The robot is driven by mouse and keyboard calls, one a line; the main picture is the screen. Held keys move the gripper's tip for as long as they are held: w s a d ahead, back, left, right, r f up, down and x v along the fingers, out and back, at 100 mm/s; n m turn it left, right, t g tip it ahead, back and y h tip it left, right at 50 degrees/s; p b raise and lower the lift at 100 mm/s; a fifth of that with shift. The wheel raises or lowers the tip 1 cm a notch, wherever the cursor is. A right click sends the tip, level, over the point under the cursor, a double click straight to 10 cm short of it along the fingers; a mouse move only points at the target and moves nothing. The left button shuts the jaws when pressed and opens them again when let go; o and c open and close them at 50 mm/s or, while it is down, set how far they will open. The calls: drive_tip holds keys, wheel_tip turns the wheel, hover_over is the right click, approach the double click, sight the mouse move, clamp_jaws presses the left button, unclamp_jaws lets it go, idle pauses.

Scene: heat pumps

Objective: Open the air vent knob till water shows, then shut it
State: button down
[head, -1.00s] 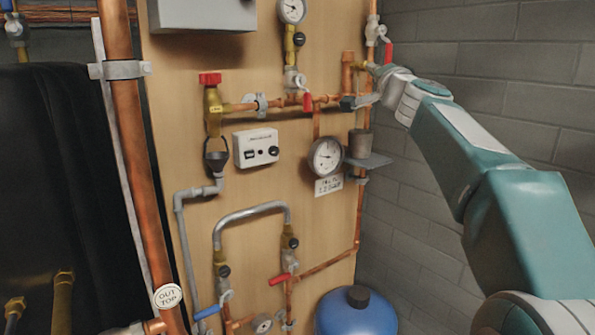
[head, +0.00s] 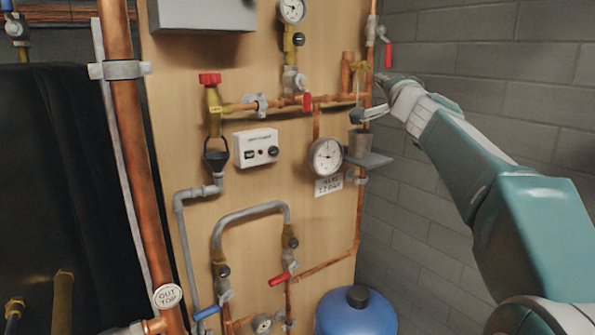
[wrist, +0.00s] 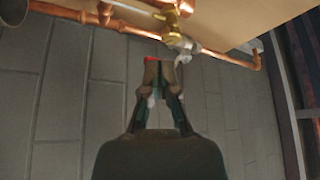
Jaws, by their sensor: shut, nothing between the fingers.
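The air vent (head: 362,66) is a small brass fitting on the pipework at the upper right of the board in the head view. In the wrist view the brass body (wrist: 172,24) has a silver part (wrist: 181,42) on it, probably the knob. My gripper (head: 364,114) is below the vent in the head view. In the wrist view its fingertips (wrist: 158,64) are together, empty, just below the brass body; I cannot tell whether they touch it. A thin pale line (head: 357,90) hangs below the vent, above a metal cup (head: 359,142); it looks like water.
A pressure gauge (head: 325,157) and a small shelf (head: 372,160) sit just below. A red lever (head: 388,55) is right of the vent, and another red lever (head: 307,101) is on the pipe to the left. A grey block wall (head: 500,75) stands on the right.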

drive_tip(key=shift+w+a, duration=0.8)
drive_tip(key=shift+w, duration=0.3)
drive_tip(key=shift+w+a, duration=0.8)
drive_tip(key=shift+w, duration=0.3)
drive_tip(key=shift+w+d+r, duration=0.1)
drive_tip(key=shift+d+r, duration=0.1)
drive_tip(key=shift+r, duration=0.15)
drive_tip(key=shift+s+a+r, duration=0.15)
drive_tip(key=shift+a+r, duration=0.05)
drive_tip(key=shift+r, duration=0.2)
drive_tip(key=shift+s+a+r, duration=0.1)
drive_tip(key=shift+a+r, duration=0.1)
drive_tip(key=shift+r, duration=0.2)
drive_tip(key=shift+s+a, duration=0.1)
approach(355, 65)
drive_tip(key=shift+d+r, duration=0.7)
drive_tip(key=shift+d, duration=0.2)
drive_tip(key=shift+w, duration=0.25)
